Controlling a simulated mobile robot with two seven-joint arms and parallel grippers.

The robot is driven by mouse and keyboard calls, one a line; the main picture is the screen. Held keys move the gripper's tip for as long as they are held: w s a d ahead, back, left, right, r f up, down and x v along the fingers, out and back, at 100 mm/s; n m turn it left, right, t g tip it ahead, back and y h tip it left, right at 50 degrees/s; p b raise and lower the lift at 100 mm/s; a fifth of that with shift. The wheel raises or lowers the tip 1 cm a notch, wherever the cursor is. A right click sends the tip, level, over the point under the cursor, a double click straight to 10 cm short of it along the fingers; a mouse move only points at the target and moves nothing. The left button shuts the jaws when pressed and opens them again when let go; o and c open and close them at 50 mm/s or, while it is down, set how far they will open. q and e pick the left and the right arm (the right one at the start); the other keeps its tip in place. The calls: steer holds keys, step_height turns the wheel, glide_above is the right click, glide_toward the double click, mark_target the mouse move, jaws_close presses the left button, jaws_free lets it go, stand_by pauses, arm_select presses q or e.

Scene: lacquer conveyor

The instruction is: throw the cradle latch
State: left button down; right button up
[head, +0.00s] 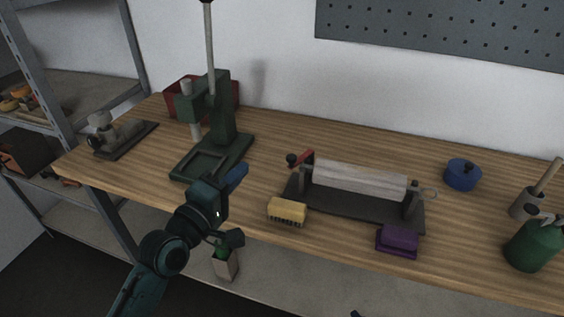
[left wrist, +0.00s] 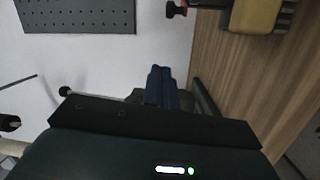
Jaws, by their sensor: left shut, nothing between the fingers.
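The cradle (head: 352,205) is a dark base with two end posts, carrying a pale roller (head: 358,180) on the bench. At its left end is a red lever (head: 303,158) with a dark knob, and a thin ring stands at its right end. A red part with a dark knob (left wrist: 176,10) shows at the top of the left wrist view. My left gripper (head: 237,177) is shut and empty, left of the cradle and apart from it. Its blue fingertips also show in the left wrist view (left wrist: 161,86). My right gripper is not in view.
A yellow brush (head: 287,210) and a purple block (head: 397,240) lie in front of the cradle. A green press (head: 222,125) stands behind my left gripper. A blue pot (head: 462,174) and a green can (head: 535,245) are at the right. Bare bench (head: 330,242) lies along the front.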

arm_select(q)
steer(key=w+d+p, duration=0.1)
steer(key=w+d, duration=0.4)
steer(key=d, duration=0.2)
steer(key=shift+w+d+p, duration=0.3)
steer(key=shift+p, duration=0.1)
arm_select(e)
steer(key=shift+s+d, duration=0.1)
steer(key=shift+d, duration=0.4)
arm_select(q)
steer(key=shift+f, duration=0.1)
